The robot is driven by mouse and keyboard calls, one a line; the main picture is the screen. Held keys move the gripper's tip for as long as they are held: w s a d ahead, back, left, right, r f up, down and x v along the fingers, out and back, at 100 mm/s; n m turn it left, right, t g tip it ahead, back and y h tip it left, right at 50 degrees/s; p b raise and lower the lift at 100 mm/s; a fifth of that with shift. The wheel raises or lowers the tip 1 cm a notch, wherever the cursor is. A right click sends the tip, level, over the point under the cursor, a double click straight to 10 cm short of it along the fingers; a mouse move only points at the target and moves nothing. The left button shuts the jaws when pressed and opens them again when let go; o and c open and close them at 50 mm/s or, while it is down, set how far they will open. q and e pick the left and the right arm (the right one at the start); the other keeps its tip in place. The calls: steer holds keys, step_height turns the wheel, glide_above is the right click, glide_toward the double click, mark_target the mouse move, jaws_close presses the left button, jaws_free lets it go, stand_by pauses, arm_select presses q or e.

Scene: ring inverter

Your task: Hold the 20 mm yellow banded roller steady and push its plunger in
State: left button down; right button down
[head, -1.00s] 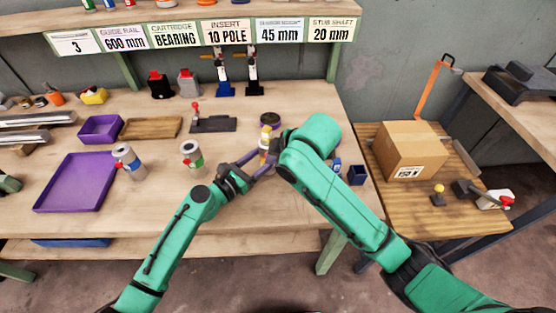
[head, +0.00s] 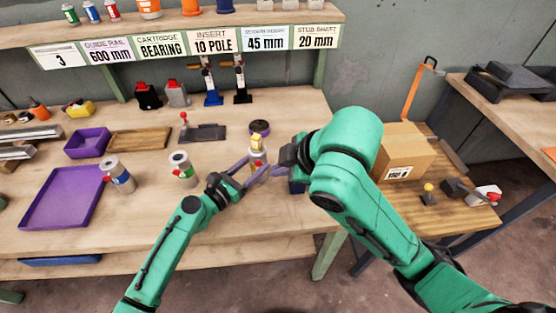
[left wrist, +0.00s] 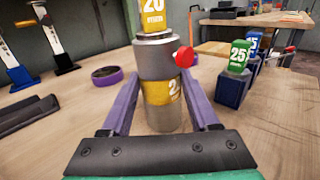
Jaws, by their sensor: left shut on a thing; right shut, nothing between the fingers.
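The yellow banded roller (head: 257,158) stands upright in my left gripper (head: 254,170), which is shut around it. In the left wrist view the roller (left wrist: 162,112) has a grey metal body, a yellow band and a red knob on its side. A yellow 20 mm tag (left wrist: 152,16) sits on the plunger rising from its top. My right gripper (head: 287,156) is shut and empty just right of the roller; its fingertips are mostly hidden, and it does not show in the left wrist view.
Two more rollers, blue banded (head: 119,175) and green banded (head: 182,170), stand to the left. A purple tray (head: 62,198) lies farther left. A dark ring (head: 260,127) lies behind the held roller. Blue stands with a 25 mm tag (left wrist: 238,56) are to the right.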

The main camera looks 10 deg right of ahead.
arm_select(q)
steer(key=shift+c, duration=0.3)
jaws_free()
steer(key=shift+a, duration=0.1)
